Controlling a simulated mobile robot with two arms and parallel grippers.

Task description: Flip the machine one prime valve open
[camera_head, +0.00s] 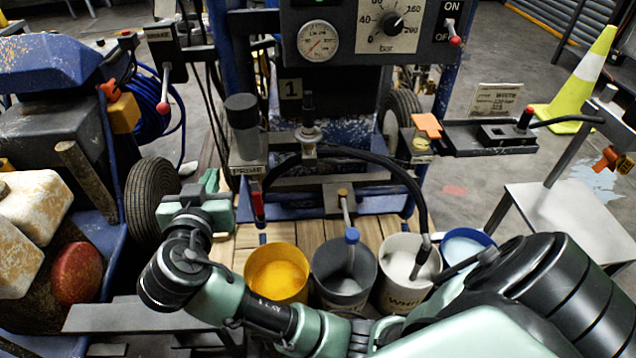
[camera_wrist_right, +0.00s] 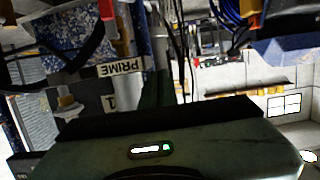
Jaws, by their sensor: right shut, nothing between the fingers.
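The machine one prime valve shows in the head view as a red-handled lever (camera_head: 258,205) hanging down below a white PRIME label (camera_head: 248,170), under a dark cylinder. A "1" plate (camera_head: 290,88) is on the frame behind it. My right gripper (camera_head: 211,182) is just left of the lever, apart from it, shut and empty. In the right wrist view the picture is upside down: the PRIME label (camera_wrist_right: 122,68) and the "1" plate (camera_wrist_right: 108,103) show, with the red lever end (camera_wrist_right: 105,9) at the top edge. My left gripper is not in view.
Yellow (camera_head: 277,272), grey (camera_head: 343,273) and white (camera_head: 405,270) buckets stand in front of the machine. A black hose (camera_head: 400,170) arches over them. A pressure gauge (camera_head: 318,41) and dial panel are above.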

